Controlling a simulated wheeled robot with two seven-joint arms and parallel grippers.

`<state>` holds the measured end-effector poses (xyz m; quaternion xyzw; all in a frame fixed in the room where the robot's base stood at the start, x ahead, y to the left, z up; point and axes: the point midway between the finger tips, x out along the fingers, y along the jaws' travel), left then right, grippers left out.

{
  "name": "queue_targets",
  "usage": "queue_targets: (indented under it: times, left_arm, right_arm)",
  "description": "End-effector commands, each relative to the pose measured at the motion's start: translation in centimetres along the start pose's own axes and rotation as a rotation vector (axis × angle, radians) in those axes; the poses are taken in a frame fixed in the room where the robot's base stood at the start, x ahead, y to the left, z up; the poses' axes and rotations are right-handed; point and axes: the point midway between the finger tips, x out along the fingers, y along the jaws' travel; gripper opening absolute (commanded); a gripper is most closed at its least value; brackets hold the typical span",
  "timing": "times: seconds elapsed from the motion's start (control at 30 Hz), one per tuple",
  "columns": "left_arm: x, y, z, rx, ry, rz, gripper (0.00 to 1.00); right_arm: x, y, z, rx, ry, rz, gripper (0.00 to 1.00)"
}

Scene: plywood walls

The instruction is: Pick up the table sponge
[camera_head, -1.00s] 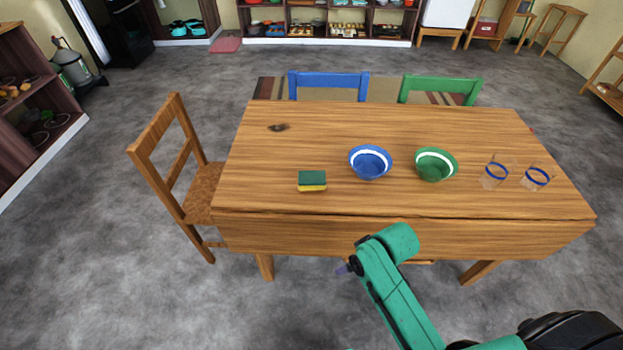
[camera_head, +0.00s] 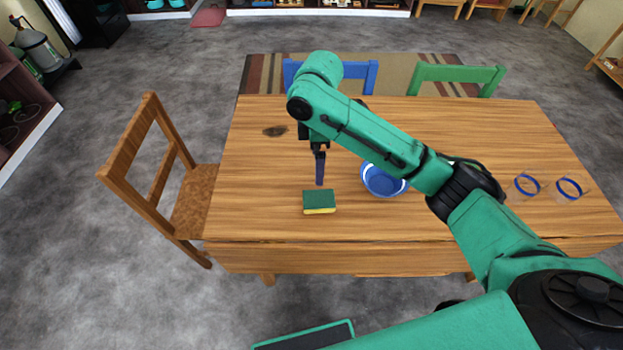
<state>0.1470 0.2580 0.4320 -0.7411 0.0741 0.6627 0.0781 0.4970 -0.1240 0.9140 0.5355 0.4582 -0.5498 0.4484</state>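The table sponge (camera_head: 319,202), green on top with a yellow lower layer, lies flat near the front edge of the wooden table (camera_head: 250,180), left of the bowls. My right arm reaches in from the lower right across the table. Its gripper (camera_head: 320,184) points down just behind and above the sponge, apart from it as far as I can see. The fingers show edge-on as one dark strip, so their opening is hidden. My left gripper is not in view.
A blue bowl (camera_head: 383,182) stands right of the sponge, partly behind my arm. A green bowl is almost wholly hidden by the arm. Two clear glasses with blue bands (camera_head: 527,184) stand at the right. A wooden chair (camera_head: 165,180) is at the left end.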

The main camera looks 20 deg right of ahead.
Motion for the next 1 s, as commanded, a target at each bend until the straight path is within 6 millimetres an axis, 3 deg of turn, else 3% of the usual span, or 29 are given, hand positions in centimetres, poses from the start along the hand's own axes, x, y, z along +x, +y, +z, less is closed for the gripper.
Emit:
queue_targets:
  times: [0.1,0.3,0.37,0.47,0.67,0.93,0.97,1.0]
  left_arm:
    - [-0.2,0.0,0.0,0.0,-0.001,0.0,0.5]
    - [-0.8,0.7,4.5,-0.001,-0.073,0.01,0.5]
    - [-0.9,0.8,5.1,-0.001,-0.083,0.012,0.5]
    - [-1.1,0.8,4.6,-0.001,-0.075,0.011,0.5]
    - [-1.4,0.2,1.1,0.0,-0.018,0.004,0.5]
    - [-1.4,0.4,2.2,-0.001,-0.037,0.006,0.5]
    - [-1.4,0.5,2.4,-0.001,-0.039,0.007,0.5]
    - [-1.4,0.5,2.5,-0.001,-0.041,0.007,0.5]
  right_arm:
    - [2.3,-0.2,0.1,0.001,-0.004,-0.006,1.0]
    - [7.4,-0.1,0.0,0.002,0.0,-0.003,1.0]
    - [8.3,0.0,0.0,0.001,0.001,0.0,1.0]
    - [9.4,-0.1,0.0,0.001,0.001,-0.001,1.0]
    - [13.2,-0.1,0.0,0.001,0.001,-0.001,1.0]
    - [14.2,-0.1,0.0,0.0,0.002,0.003,1.0]
    - [14.2,-0.1,0.0,0.0,0.002,0.003,0.92]
    - [14.2,-0.1,0.0,0.0,0.002,0.003,0.77]
